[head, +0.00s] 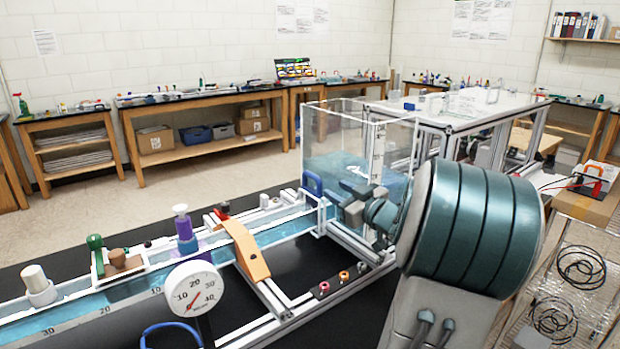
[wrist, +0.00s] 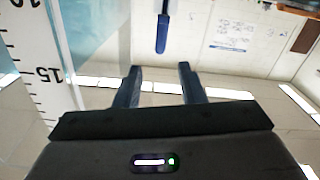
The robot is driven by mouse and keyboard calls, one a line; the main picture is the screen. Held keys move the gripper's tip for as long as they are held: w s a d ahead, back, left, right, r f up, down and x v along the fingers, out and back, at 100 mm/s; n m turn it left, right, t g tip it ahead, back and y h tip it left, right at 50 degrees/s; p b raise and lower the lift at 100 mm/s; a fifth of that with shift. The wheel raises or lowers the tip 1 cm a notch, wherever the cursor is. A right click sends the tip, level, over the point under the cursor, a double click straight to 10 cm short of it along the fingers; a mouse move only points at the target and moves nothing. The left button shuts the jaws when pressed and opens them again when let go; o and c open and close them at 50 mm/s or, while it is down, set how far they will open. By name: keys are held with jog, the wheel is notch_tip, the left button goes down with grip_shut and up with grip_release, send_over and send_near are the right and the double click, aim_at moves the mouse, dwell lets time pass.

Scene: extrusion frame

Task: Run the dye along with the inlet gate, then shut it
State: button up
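A blue handle (head: 312,184) stands where the water channel (head: 285,232) meets the clear tank (head: 350,130); it looks like the inlet gate's handle. In the wrist view a blue handle (wrist: 161,35) hangs ahead of my gripper (wrist: 157,80), between the lines of its fingers and apart from them. The fingers are spread with nothing between them. In the head view my gripper (head: 352,190) is close to the tank, partly hidden by my arm. A purple bottle with a white top (head: 184,228) stands over the channel and may hold the dye; no dye streak is clear.
A white dial gauge (head: 194,289), an orange curved piece (head: 245,248) and a green-knobbed part (head: 96,250) are along the channel. A scale strip (wrist: 45,65) is close at left in the wrist view. A white-topped bench (head: 470,105) stands behind. Floor at left is clear.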

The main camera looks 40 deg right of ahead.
aim_at(316, 178)
jog(key=w, duration=1.2)
jog(key=shift+w, duration=0.15)
grip_shut()
